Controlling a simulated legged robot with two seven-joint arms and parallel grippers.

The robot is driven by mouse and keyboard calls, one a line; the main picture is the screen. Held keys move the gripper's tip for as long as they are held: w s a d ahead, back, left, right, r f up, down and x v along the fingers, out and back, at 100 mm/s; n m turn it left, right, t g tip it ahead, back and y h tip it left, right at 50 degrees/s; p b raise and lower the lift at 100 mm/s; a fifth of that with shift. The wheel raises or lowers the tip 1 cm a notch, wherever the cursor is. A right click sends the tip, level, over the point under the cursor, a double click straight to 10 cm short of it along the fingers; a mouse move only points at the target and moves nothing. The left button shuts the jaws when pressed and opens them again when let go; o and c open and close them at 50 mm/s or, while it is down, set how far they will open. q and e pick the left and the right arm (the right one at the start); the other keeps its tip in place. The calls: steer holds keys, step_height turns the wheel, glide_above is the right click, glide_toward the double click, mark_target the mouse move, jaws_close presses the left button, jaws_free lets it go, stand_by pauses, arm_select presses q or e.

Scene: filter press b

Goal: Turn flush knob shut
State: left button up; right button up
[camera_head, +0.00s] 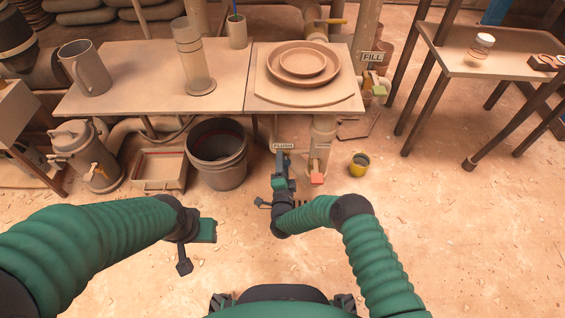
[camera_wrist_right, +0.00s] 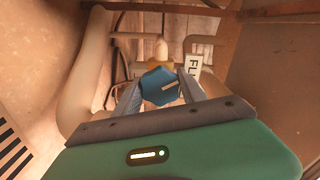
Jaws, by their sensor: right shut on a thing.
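The flush knob (camera_wrist_right: 160,87) is a blue faceted knob with a pale mark in the right wrist view. My right gripper (camera_wrist_right: 160,92) is shut on it, one finger on each side. In the head view my right gripper (camera_head: 281,160) reaches under the table at the FLUSH label (camera_head: 283,146) and hides the knob. Part of the label (camera_wrist_right: 193,66) also shows beside the knob in the wrist view. My left gripper (camera_head: 192,250) hangs over bare floor at the left, its fingers too unclear to judge.
A red-handled valve (camera_head: 317,178) hangs just right of my right gripper. A dark bucket (camera_head: 217,155) and a tray (camera_head: 160,168) stand on the floor to its left. A yellow cup (camera_head: 359,164) stands to the right. The table edge (camera_head: 300,109) is above. The front floor is clear.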

steer(key=m, duration=0.6)
steer(key=shift+s+f, duration=0.15)
steer(key=shift+f, duration=0.15)
stand_by(0.3)
steer(key=o, duration=1.4)
steer(key=shift+c, duration=0.2)
steer(key=shift+r, duration=0.15)
